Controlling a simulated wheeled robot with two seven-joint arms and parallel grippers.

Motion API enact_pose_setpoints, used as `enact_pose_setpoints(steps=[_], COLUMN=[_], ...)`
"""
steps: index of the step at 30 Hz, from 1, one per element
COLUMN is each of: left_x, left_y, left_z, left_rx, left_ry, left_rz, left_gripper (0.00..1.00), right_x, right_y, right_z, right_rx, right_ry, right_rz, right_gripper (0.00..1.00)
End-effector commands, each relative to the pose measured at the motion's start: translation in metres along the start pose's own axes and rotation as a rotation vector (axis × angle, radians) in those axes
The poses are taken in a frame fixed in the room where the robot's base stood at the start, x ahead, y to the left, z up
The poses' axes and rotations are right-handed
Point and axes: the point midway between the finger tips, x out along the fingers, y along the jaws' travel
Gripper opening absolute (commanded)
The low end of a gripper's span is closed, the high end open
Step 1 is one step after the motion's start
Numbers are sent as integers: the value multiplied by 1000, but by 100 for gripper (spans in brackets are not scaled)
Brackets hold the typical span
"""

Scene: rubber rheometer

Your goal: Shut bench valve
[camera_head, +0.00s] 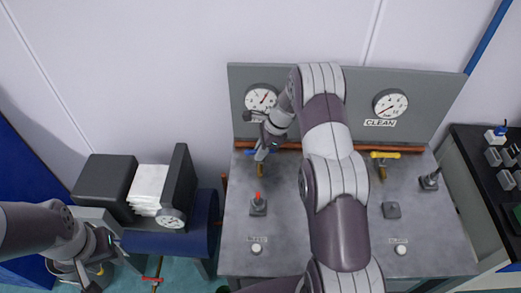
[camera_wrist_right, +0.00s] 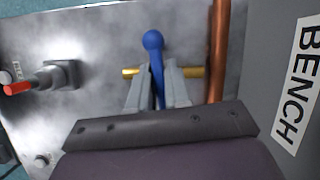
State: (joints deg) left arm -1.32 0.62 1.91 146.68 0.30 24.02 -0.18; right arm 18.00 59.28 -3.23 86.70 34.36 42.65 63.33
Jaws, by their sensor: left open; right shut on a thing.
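The bench valve has a blue lever handle (camera_wrist_right: 152,42) with a rounded end and a brass body (camera_wrist_right: 193,72) running crosswise under it. My right gripper (camera_wrist_right: 153,88) is shut on the blue lever, with a finger on each side of it. In the head view the blue handle (camera_head: 249,152) shows beside my right gripper (camera_head: 264,150), at the back left of the metal bench. The wrist and fingers partly hide the valve there. My left gripper (camera_head: 106,262) is open and apart from the bench, at the lower left.
A "BENCH" label (camera_wrist_right: 299,80) is beside the copper pipe (camera_wrist_right: 218,45). A red-tipped switch (camera_head: 258,202) stands in front of the valve. A yellow-handled valve (camera_head: 385,156) is under the "CLEAN" gauge (camera_head: 390,103). A blue tank machine (camera_head: 200,225) stands left of the bench.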

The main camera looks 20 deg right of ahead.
Motion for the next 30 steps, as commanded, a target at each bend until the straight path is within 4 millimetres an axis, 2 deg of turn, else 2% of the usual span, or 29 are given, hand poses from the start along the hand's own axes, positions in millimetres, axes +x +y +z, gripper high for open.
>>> enact_pose_setpoints(steps=[5, 12, 13, 15, 24, 26, 30], left_x=[-8, -7, -7, -7, -6, -5, 1], left_y=[0, 0, 0, 0, 0, 0, 0], left_z=[-1, -1, -1, -1, -1, -1, 0], left_rx=[0, 0, 0, 0, 0, 0, 0], left_ry=[0, 0, 0, 0, 0, 0, 0], left_rz=[0, 0, 0, 0, 0, 0, 0], left_gripper=[43, 43, 43, 43, 43, 43, 43], right_x=[-2, 0, 0, 0, -3, -10, -42], right_y=[0, 0, 0, 0, 0, 0, 1], right_z=[1, 0, 0, 0, 0, 0, 0], right_rx=[129, 141, 141, 141, 139, 138, 138], right_ry=[-1, -1, -1, -1, -1, -1, -1], right_rz=[-52, -58, -58, -58, -59, -60, -64], right_gripper=[0, 0, 21, 38, 38, 38, 38])
